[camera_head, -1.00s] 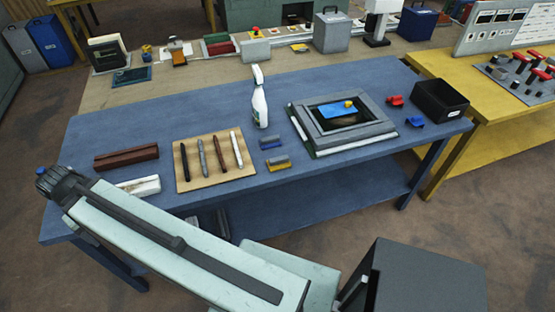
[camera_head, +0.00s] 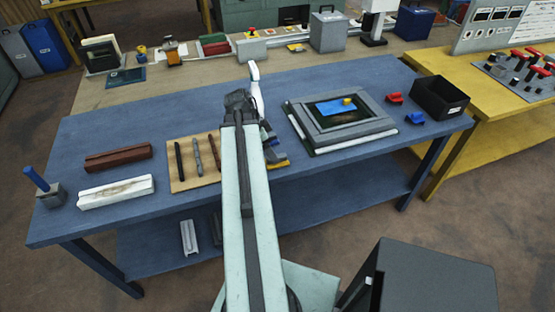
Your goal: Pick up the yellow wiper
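The yellow wiper (camera_head: 280,163) lies on the blue table, just right of my arm's pale upper link. Only its right part shows; the link and grey parts hide the rest. My arm reaches up over the table, its dark joint (camera_head: 238,103) in front of the white spray bottle (camera_head: 254,74). Small grey and blue shapes show beside the link just above the yellow wiper; I cannot clearly separate my gripper from the blue wiper there. The fingertips are not distinguishable, so whether they are open or touching the wiper cannot be told.
A tan board (camera_head: 180,181) with dark markers lies left of my arm. A grey framed panel (camera_head: 305,125) lies to the right, with red and blue clips and a black bin (camera_head: 440,98) beyond. A brown block (camera_head: 118,157) and white block (camera_head: 116,191) lie at left.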

